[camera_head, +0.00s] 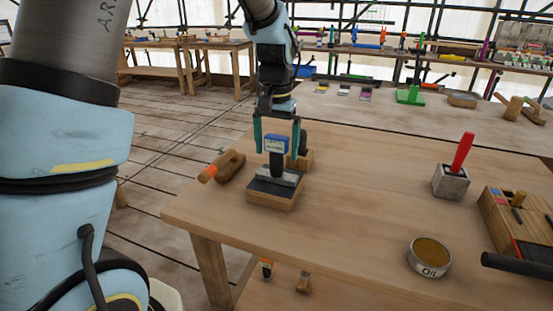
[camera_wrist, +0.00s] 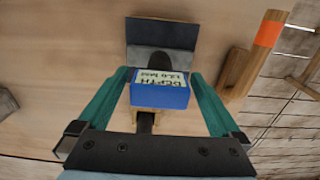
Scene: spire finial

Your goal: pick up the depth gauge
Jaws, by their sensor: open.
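The depth gauge (camera_head: 276,145) has a blue head with a pale lettered label on top and a dark stem. It stands upright at a wooden block (camera_head: 268,199) with a dark top and a grey strip, near the table's left end. In the wrist view the gauge's blue head (camera_wrist: 160,94) shows its lettering, "DEPTH" on one line. My gripper (camera_head: 276,152) points down with its teal fingers open, one on each side of the blue head. In the wrist view the fingers (camera_wrist: 158,76) flank the head closely; I cannot tell whether either touches it.
A wooden tool with an orange end (camera_head: 207,174) lies left of the block, close to the fingers. Another wooden block (camera_head: 299,158) stands behind. A red-handled tool (camera_head: 462,152) in a grey block and an oil tin (camera_head: 430,257) are to the right. The table's middle is clear.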

